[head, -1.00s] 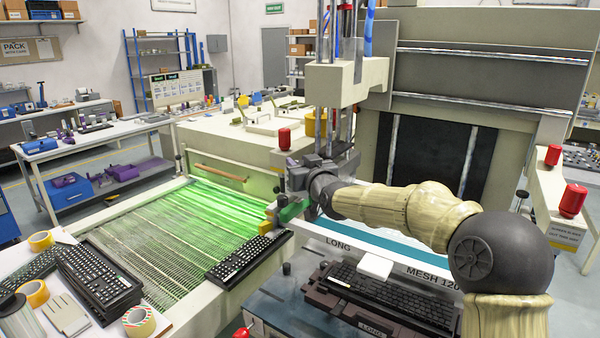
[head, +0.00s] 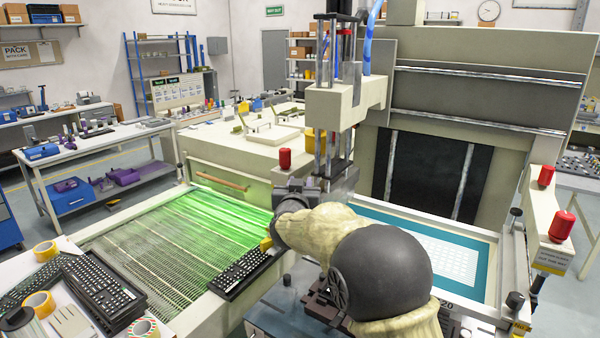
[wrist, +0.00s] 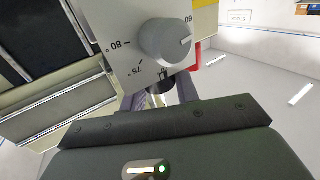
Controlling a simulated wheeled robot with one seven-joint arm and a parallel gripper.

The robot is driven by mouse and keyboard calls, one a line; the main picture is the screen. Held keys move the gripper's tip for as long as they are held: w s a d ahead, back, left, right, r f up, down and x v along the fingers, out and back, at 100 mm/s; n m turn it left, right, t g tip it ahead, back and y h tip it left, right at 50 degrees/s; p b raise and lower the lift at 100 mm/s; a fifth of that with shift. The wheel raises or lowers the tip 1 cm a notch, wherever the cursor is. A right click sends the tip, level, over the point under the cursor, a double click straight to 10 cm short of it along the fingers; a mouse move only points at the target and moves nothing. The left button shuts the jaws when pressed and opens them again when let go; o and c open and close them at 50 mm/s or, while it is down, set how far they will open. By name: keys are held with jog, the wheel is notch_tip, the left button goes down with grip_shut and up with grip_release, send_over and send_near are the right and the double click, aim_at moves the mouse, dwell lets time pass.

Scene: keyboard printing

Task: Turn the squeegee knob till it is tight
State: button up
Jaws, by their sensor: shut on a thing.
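In the wrist view, a pale plate with angle marks carries a large round grey dial (wrist: 167,42). Just below it, a small dark squeegee knob (wrist: 159,87) sits between the two fingers of my gripper (wrist: 161,92). My gripper is shut on this knob, and the fingers hide most of it. The knob's tightness cannot be seen. In the head view, my wrist is up against the squeegee carriage (head: 346,182) under the pale printing head (head: 345,104). My forearm hides part of the carriage, and the fingers are not visible there.
A screen frame (head: 482,238) with teal mesh lies right of my arm. A green-lit conveyor (head: 130,245) with a black keyboard (head: 243,273) is on the left. More keyboards and tape rolls lie front left.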

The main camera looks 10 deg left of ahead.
jog(key=m+h+p, duration=0.1)
jog(key=h+p, duration=0.1)
jog(key=m+h+p, duration=0.2)
jog(key=h+p, duration=0.1)
jog(key=m+h+p, duration=0.1)
jog(key=h+p, duration=0.1)
jog(key=p, duration=0.1)
jog(key=shift+r+m+h, duration=0.3)
jog(key=shift+r+m, duration=0.1)
jog(key=shift+f+m+g+h+p, duration=0.15)
jog(key=shift+m+g+h+p, duration=0.8)
jog(key=shift+h, duration=0.45)
jog(key=shift+f+m+g+h+p, duration=0.1)
jog(key=shift+m+g+h+p, duration=0.55)
jog(key=shift+m+h+p, duration=0.6)
jog(key=shift+m+g+h, duration=0.4)
jog(key=shift+g+h, duration=0.1)
jog(key=shift+h, duration=0.25)
jog(key=o, duration=0.9)
jog(key=shift+o, duration=0.2)
jog(key=shift+f, duration=0.1)
